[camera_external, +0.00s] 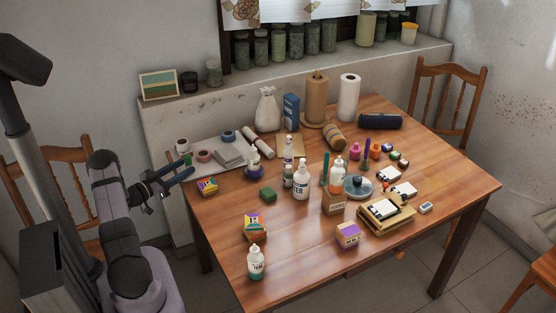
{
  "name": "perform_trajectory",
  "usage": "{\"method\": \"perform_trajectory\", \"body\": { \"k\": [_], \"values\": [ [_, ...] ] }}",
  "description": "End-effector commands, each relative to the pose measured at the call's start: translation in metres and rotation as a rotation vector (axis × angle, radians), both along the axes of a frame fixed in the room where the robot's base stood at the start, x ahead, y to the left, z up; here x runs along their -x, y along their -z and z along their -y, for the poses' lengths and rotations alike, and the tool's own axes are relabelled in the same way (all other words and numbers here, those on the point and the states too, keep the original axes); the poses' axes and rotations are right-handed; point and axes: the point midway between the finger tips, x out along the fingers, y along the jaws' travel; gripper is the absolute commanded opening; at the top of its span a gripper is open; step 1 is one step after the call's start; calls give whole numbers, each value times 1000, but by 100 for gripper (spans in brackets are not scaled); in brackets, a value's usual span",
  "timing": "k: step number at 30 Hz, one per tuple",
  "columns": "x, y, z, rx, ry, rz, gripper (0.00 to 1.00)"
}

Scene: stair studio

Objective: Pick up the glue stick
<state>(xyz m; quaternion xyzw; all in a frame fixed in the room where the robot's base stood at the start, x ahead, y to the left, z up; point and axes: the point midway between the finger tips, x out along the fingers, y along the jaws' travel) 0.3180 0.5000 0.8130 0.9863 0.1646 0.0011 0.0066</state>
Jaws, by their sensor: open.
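My gripper (184,171) is open and empty, over the left edge of the wooden table. No object can be singled out for certain as the glue stick at this size.
The table (300,268) is crowded. White bottles (301,183) stand mid-table, a labelled bottle (256,263) at the front left. The right front is clear.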

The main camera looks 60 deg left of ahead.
Motion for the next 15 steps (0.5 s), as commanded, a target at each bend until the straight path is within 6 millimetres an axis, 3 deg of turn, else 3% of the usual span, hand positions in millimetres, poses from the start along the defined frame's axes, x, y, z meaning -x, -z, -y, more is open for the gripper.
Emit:
{"method": "perform_trajectory", "body": {
  "k": [15],
  "values": [
    [-24, -1, -9, 0, 1, 0, 43]
  ]
}}
